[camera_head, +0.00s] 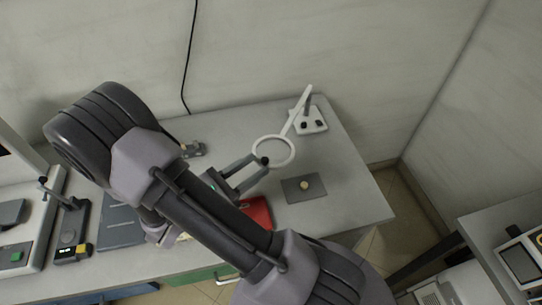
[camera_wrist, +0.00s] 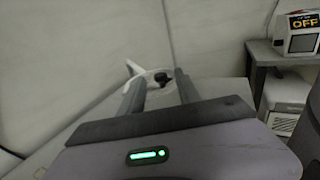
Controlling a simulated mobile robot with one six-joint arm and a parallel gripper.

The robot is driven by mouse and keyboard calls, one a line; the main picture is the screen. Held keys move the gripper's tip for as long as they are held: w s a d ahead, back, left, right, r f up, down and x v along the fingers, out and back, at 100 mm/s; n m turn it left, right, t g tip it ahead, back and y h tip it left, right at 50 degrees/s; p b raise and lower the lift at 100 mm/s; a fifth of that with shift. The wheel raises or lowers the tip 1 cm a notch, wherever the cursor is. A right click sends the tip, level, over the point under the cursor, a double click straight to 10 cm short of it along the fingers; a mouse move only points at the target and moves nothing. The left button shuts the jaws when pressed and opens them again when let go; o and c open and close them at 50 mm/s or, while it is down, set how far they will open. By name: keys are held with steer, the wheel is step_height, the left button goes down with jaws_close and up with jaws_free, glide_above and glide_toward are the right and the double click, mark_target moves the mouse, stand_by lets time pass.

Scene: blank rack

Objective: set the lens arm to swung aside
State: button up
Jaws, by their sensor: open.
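The lens arm (camera_head: 298,108) is a white bar ending in a white lens ring (camera_head: 289,162), pivoted on a white base (camera_head: 316,128) at the back right of the bench. The ring reaches forward and left from the base, left of and behind the grey pad (camera_head: 291,194). A black knob (camera_head: 264,161) sits on the ring's near left edge. My gripper (camera_head: 258,166) is open, its fingertips close to the knob. In the wrist view, the knob (camera_wrist: 162,77) shows between the fingertips (camera_wrist: 159,81); I cannot tell whether they touch it. The ring is partly hidden there.
A small round beige piece (camera_head: 304,185) lies on the pad. A red object (camera_head: 258,211) is partly hidden beneath my arm. Devices (camera_head: 72,232) stand at the left. The wall is close behind the bench. Another table (camera_head: 486,225) with a display unit stands right.

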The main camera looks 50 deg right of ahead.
mark_target(273, 159)
steer(key=d, duration=0.2)
steer(key=d+b, duration=0.1)
steer(key=d, duration=0.4)
steer(key=shift+s+d, duration=0.1)
steer(key=shift+s, duration=0.25)
jaws_close()
stand_by(0.9)
